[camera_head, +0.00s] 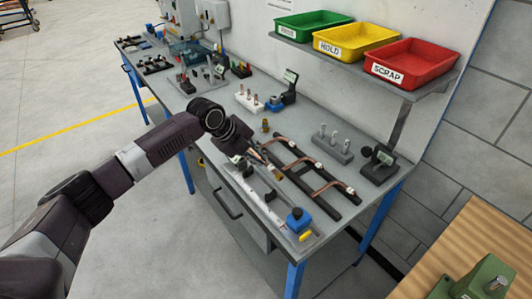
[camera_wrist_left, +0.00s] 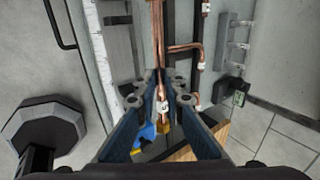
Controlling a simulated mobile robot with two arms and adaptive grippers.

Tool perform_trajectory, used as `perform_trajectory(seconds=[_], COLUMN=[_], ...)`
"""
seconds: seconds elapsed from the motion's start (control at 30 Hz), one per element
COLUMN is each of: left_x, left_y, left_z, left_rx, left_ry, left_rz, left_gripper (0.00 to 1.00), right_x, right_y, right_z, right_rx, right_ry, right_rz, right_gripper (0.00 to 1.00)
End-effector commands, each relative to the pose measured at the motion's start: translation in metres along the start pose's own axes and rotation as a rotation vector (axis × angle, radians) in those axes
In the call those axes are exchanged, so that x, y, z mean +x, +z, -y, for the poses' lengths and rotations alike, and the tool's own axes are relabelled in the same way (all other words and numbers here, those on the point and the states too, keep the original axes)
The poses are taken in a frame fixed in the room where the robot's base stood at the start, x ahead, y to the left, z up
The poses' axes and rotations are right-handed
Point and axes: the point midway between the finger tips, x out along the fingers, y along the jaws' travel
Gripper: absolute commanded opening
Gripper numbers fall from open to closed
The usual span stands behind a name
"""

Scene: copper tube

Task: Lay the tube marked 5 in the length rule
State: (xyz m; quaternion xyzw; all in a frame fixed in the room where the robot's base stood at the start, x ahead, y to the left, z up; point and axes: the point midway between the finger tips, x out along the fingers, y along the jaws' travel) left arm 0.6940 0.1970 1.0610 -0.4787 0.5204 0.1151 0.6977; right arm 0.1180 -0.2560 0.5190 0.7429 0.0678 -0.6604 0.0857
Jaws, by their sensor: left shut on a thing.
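My left gripper (camera_head: 262,160) is over the front part of the bench, beside the tube rack, its fingers pointing down and forward. In the left wrist view its fingers (camera_wrist_left: 161,92) are shut on a straight copper tube (camera_wrist_left: 157,40). A white tag (camera_wrist_left: 162,106) shows on it between the fingers; its number is too small to read surely. The length rule (camera_head: 247,189) lies along the bench's front edge, with a blue block (camera_head: 297,219) at its near end; its pale strip also shows left of the tube in the left wrist view (camera_wrist_left: 112,55). My right gripper is out of view.
Bent copper tubes with white tags lie on the black rack (camera_head: 318,198) just right of the gripper. A grey peg block (camera_head: 333,147) and a small display stand (camera_head: 380,163) are behind. Green, yellow and red trays (camera_head: 411,63) sit on the shelf above.

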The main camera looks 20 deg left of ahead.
Motion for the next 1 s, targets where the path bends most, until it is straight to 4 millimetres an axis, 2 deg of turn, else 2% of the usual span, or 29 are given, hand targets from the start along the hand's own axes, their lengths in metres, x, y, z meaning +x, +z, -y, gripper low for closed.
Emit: perform_trajectory(seconds=[0.07,0.3,0.37,0.47,0.7,1.0], left_x=[-0.001,0.000,0.000,0.000,0.015,0.040], left_y=[0.001,0.001,0.001,0.002,0.001,0.001], left_z=[0.000,-0.001,-0.002,-0.004,-0.013,-0.029], left_rx=[-0.001,-0.001,-0.001,-0.002,-0.002,-0.001], left_ry=[0.000,-0.005,-0.013,-0.042,-0.050,-0.051], left_rz=[0.001,0.001,0.000,0.001,0.000,-0.001], left_gripper=[0.00,0.00,0.00,0.00,0.00,0.00], right_x=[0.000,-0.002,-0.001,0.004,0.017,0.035], right_y=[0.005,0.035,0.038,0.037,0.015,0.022], right_z=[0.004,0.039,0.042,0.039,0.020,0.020], right_rx=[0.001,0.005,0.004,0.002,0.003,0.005], right_ry=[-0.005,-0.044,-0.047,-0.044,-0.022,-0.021], right_rz=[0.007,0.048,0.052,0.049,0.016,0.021], right_gripper=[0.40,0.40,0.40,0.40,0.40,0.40])
